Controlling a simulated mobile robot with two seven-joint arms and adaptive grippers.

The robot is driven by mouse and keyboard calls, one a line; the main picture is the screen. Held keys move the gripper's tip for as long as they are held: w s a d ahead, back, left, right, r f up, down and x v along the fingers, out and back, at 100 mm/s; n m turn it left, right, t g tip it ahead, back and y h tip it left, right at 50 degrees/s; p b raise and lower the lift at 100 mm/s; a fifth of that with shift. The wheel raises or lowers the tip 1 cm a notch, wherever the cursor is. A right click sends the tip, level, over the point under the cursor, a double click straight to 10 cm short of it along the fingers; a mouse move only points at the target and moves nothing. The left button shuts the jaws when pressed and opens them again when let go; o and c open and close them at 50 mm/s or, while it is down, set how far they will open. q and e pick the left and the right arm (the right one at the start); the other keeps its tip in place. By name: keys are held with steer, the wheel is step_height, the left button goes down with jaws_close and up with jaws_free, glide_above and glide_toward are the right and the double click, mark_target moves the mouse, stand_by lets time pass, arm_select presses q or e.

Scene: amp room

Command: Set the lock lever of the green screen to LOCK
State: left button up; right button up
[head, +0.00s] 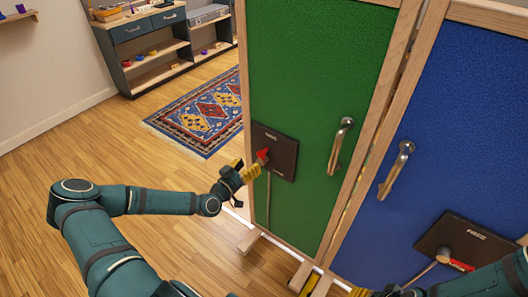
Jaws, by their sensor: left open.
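The green screen (305,75) stands upright in a wooden frame at the centre. Its dark lock plate (284,160) is at the lower left of the panel and carries a red lock lever (262,156). The plate's lettering is too small to read. My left gripper (247,167) is open, with its yellow fingers right at the lever; I cannot tell whether they touch it. The fingers partly hide the lever's lower end. My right gripper (378,292) is at the bottom edge, partly cut off, below the blue screen's plate; its jaws are unclear.
A blue screen (465,120) stands to the right, with its own dark plate (438,238) and red lever (462,265). Wooden feet (300,276) jut onto the floor. A patterned rug (203,112) lies behind.

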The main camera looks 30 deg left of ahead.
mark_target(263, 151)
arm_select(q)
steer(key=w, duration=0.9)
steer(key=shift+d, duration=0.4)
jaws_close()
